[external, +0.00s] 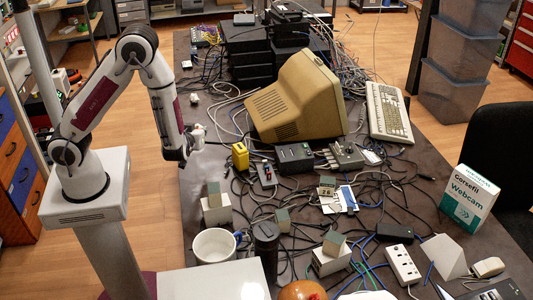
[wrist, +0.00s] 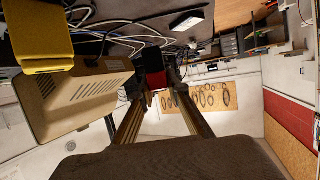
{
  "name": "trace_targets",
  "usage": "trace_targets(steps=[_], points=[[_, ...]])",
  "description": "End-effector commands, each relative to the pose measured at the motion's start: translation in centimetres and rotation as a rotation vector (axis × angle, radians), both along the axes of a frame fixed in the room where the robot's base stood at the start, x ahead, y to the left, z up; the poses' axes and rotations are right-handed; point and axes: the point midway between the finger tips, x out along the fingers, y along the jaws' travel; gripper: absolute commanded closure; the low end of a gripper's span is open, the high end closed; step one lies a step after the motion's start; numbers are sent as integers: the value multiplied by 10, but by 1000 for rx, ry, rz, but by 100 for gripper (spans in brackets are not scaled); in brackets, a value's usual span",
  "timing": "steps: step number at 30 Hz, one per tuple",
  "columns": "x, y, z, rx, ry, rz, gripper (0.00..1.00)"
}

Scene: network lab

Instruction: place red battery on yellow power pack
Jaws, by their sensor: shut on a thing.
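My gripper (external: 194,140) is at the left edge of the table, above its surface, to the left of the yellow power pack (external: 240,156). The yellow power pack stands on the table in front of the old beige monitor and also shows large at the upper left of the wrist view (wrist: 42,38). In the wrist view my two fingers (wrist: 157,90) close on the red battery (wrist: 154,62), which has a dark part on it. The battery is mostly hidden by my gripper in the external view. It is apart from the power pack.
The beige monitor (external: 297,98) stands behind the power pack, and a black box (external: 294,158) stands to its right. A small grey device (external: 265,173) lies close in front of it. Cables are spread around. A white mug (external: 213,245) and grey-topped blocks stand nearer the front.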

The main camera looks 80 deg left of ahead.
Motion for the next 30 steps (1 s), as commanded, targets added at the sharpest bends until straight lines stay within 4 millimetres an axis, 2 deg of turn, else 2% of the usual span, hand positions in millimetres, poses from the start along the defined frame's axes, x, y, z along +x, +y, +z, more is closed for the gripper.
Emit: trace_targets(steps=[5,11,19,24,30], points=[[18,-2,20,-1,-7,-15,100],[60,-14,55,-1,-9,-114,100],[118,-40,101,3,-6,-323,100],[134,-52,104,3,1,-414,100],[140,-58,102,4,0,-463,100]])
